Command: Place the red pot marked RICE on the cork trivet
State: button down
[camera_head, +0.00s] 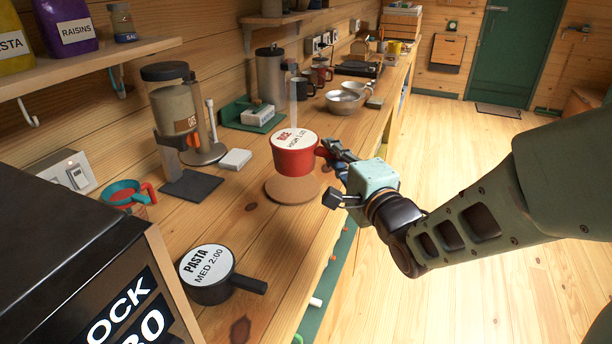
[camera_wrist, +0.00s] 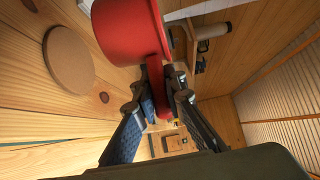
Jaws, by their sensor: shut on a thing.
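The red pot (camera_head: 296,160) has a white lid marked RICE and shows upright in the head view. My gripper (camera_head: 334,154) is shut on its handle from the right. In the wrist view my gripper (camera_wrist: 155,95) closes around the handle, and the red pot (camera_wrist: 125,30) fills the top. The round cork trivet (camera_head: 291,190) lies on the wooden counter below the pot in the head view. In the wrist view the cork trivet (camera_wrist: 68,60) shows bare to the left of the pot, so the pot is held above the counter, apart from it.
A black pot marked PASTA (camera_head: 208,274) stands on the counter (camera_head: 245,235) nearer the front, its handle pointing right. A white box (camera_head: 235,159) and a dispenser (camera_head: 178,115) stand behind the trivet.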

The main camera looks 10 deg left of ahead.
jog(key=w+a+f+b, duration=0.2)
jog(key=w+f, duration=0.1)
jog(key=w+a+f+b, duration=0.2)
jog(key=w+f, duration=0.1)
jog(key=w, duration=0.1)
jog(key=w+a+f+b, duration=0.2)
jog(key=w, duration=0.1)
jog(key=shift+w+a+f+b, duration=0.4)
jog(key=f, duration=0.1)
jog(key=f+b, duration=0.2)
jog(key=shift+w+a+f, duration=0.25)
jog(key=shift+w+f, duration=0.1)
jog(key=shift+f, duration=0.05)
jog(key=shift+f+b, duration=0.25)
jog(key=shift+b, duration=0.15)
jog(key=c, duration=2)
grip_release()
